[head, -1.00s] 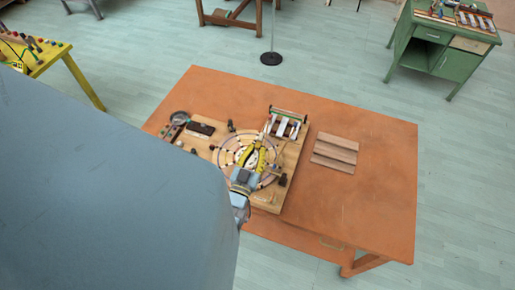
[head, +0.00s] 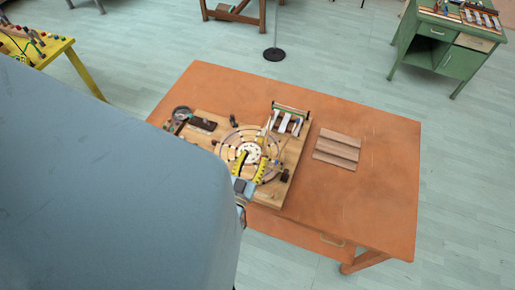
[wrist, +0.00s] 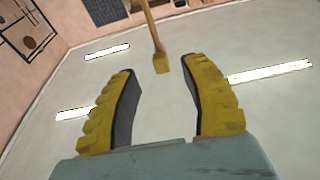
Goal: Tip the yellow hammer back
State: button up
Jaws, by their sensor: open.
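My gripper (head: 252,161) has two yellow ribbed fingers, spread apart over the round dial (head: 226,146) on the wooden board. In the wrist view my gripper (wrist: 158,68) is open and empty. A thin yellow shaft with a flat, wider end, which looks like the yellow hammer (wrist: 157,40), comes down from the top edge to the gap between the fingertips and touches neither finger. In the head view a thin pale yellow stick, likely the same hammer (head: 267,131), stands just beyond the fingertips, beside the pale bars. My arm hides the board's near left part.
The board lies on an orange table (head: 385,190). Pale bars in a frame (head: 288,122) stand at its back right. A dark box (head: 203,124) and a round metal piece (head: 181,113) are at the back left. Wooden slats (head: 337,149) lie to the right; the table beyond is clear.

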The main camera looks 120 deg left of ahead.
jog(key=v, duration=0.7)
jog(key=shift+d, duration=0.3)
dwell(0.3)
